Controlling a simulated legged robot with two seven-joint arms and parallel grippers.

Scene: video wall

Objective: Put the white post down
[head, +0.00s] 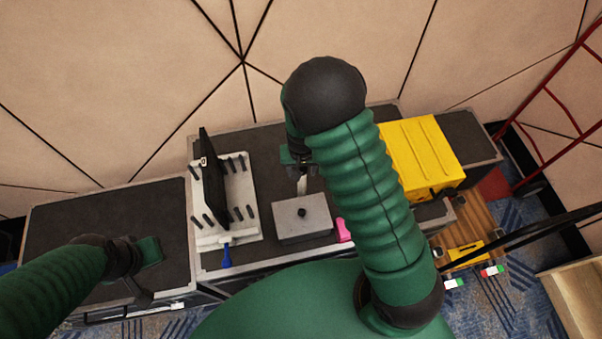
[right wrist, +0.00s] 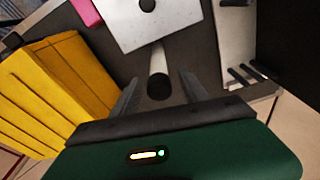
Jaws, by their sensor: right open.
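The white post (right wrist: 158,62) shows between the two spread fingers of my right gripper (right wrist: 160,92) in the right wrist view, with a gap on both sides. Its near end looks dark. In the head view, the post (head: 302,184) is a small pale upright piece just behind a light grey block (head: 290,229) with a dark hole. I cannot tell whether post and block touch. My right gripper (head: 299,163) is open, partly hidden by my right arm. My left gripper (head: 150,254) is over the left case; its fingers are unclear.
A white pegged rack (head: 236,193) holding a dark panel (head: 212,165) stands left of the block. A pink item (head: 343,230) lies right of it, and a yellow box (head: 424,155) stands further right. The left case top (head: 100,215) is mostly clear.

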